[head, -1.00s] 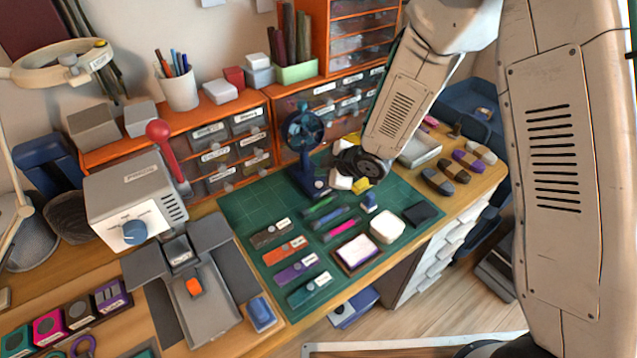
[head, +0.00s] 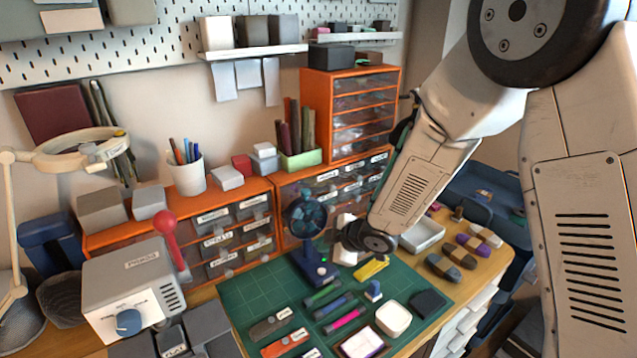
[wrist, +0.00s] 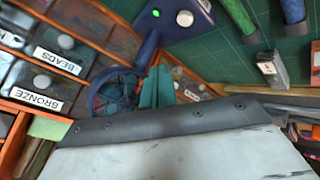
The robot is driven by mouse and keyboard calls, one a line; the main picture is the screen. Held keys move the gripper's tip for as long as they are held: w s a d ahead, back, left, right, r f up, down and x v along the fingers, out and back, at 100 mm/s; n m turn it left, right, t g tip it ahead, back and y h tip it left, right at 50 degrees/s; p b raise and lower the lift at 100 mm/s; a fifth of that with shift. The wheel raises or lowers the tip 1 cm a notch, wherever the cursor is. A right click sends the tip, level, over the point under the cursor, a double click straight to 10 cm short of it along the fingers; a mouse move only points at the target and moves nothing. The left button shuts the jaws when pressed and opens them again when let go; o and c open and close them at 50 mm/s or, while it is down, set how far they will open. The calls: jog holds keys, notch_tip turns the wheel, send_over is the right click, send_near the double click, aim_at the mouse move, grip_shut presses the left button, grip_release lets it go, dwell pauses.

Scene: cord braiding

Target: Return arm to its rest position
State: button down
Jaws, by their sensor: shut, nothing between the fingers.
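In the head view my arm comes in from the right and bends down to the back of the green cutting mat (head: 262,300). Its lower end is right of a dark blue fan (head: 306,222); my fingertips cannot be made out there. In the wrist view the body of my gripper fills the bottom, and its narrow teal fingers (wrist: 158,88) are together with nothing between them. The fan's ring (wrist: 112,92) shows beside them, and its base (wrist: 172,15) with a green light and white button is above. Whether the fingers touch the fan I cannot tell.
Orange drawer units (head: 240,240) stand behind the mat. A grey press box (head: 125,290) with a red-knobbed lever is at left. A yellow tool (head: 371,268), a white block (head: 393,318) and several coloured pieces lie on the mat. A pegboard (head: 160,50) is above.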

jog(key=d+f+m+h, duration=0.1)
jog(key=s+d+f+h, duration=0.1)
jog(key=d, duration=0.1)
jog(key=s+d+f+m+g+h, duration=0.1)
jog(key=d, duration=0.1)
jog(key=shift+d+m, duration=0.25)
jog(key=shift+m, duration=0.05)
jog(key=s+d+r+m+g+h, duration=0.1)
jog(key=s+d+r+m+h, duration=0.1)
jog(key=s+d+r+m, duration=0.3)
jog(key=s+d+r+m+g+h, duration=0.1)
jog(key=s+d+r+g+h, duration=0.15)
jog(key=d, duration=0.35)
jog(key=s+d+r+m, duration=0.4)
jog(key=s+r, duration=0.5)
jog(key=s, duration=0.3)
jog(key=s+d+r+m+y, duration=0.1)
jog(key=s+d+r+m, duration=0.2)
jog(key=s+r, duration=0.7)
jog(key=shift+s+d+m, duration=0.35)
jog(key=shift+s+m, duration=0.85)
jog(key=shift+s, duration=0.15)
jog(key=shift+r+g, duration=0.1)
jog(key=shift+g, duration=0.15)
dwell(2.3)
